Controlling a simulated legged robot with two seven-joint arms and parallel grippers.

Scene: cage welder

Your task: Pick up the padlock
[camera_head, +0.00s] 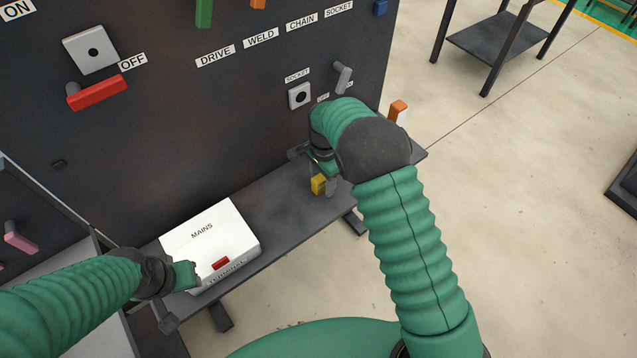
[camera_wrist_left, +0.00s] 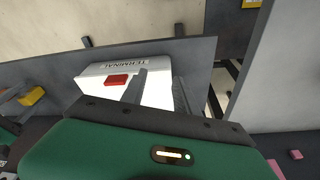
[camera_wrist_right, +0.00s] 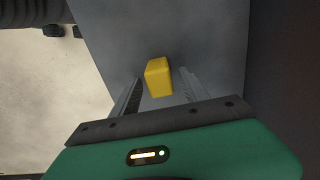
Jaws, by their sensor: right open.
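The padlock (camera_head: 318,185) is a small yellow block on the dark shelf under the panel in the head view. My right gripper (camera_head: 324,172) is right at it, partly hidden by my own arm. In the right wrist view the padlock (camera_wrist_right: 159,77) sits between the tips of the open right fingers (camera_wrist_right: 158,84), with a visible gap on each side. My left gripper (camera_wrist_left: 160,90) is open and empty, over the white MAINS box in the left wrist view. The padlock (camera_wrist_left: 31,96) also shows at that view's left edge.
The white MAINS box (camera_head: 192,236) with a red switch stands on the shelf (camera_head: 283,217), left of the padlock. The dark panel with a red handle (camera_head: 97,93) and a grey lever (camera_head: 342,76) rises behind. An orange-and-white object (camera_head: 398,112) is at the shelf's right end.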

